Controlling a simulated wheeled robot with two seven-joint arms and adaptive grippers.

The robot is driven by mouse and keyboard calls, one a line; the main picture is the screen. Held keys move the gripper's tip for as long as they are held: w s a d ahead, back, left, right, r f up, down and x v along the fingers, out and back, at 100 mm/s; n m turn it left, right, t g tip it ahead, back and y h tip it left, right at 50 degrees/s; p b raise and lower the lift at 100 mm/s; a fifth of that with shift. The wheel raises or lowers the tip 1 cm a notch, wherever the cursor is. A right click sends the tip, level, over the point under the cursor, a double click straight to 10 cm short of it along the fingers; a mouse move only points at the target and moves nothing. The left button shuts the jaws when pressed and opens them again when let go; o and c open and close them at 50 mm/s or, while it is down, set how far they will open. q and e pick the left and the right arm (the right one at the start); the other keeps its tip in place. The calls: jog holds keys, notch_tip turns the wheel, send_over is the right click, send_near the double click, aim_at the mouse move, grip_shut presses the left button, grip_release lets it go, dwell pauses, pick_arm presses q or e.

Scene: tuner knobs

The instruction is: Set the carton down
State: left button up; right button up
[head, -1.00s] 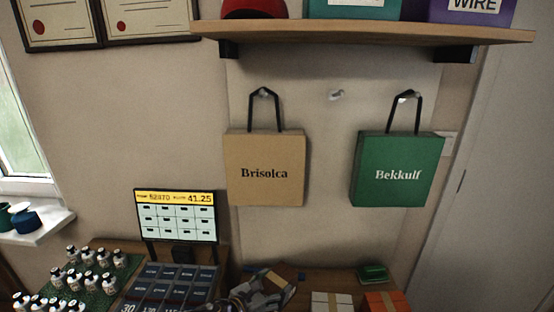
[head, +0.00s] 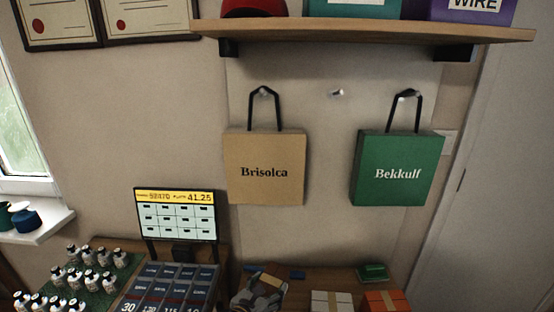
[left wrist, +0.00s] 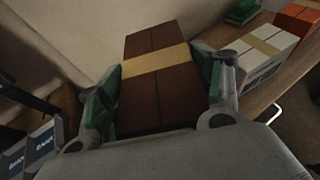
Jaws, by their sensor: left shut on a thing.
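A brown carton (left wrist: 158,95) with a tan tape band sits between the two green-padded fingers of my left gripper (left wrist: 160,85) in the left wrist view. The fingers press on its two long sides, one on each. In the head view my left gripper (head: 258,290) shows at the bottom edge, over the wooden bench (head: 310,280). The carton is hard to make out there, and I cannot tell whether its underside touches the bench. My right gripper is in neither view.
A white taped carton (head: 332,301) and an orange one (head: 385,301) stand to the right of the gripper, with a green item (head: 372,272) behind. Blue boxes (head: 170,285) and a screen (head: 176,214) are on the left. Tan (head: 264,185) and green (head: 396,185) bags hang above.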

pick_arm(q)
jog(key=shift+s+a+f+n+t+y, duration=0.25)
jog(key=shift+s+a+f+n+y, duration=0.2)
jog(key=shift+n+y, duration=0.25)
jog(key=shift+s+a+f+n+t+y, duration=0.25)
jog(key=shift+s+a+f+n+y, duration=0.15)
jog(key=shift+n+y, duration=0.25)
jog(key=shift+s+a+f+n+t+y, duration=0.15)
jog(key=shift+s+a+f+n+y, duration=0.35)
jog(key=shift+s+a+n+y, duration=0.25)
jog(key=shift+s+a+f+n+t+y, duration=0.15)
jog(key=shift+s+a+f+n+y, duration=0.35)
jog(key=shift+s+y, duration=0.25)
jog(key=shift+w, duration=0.1)
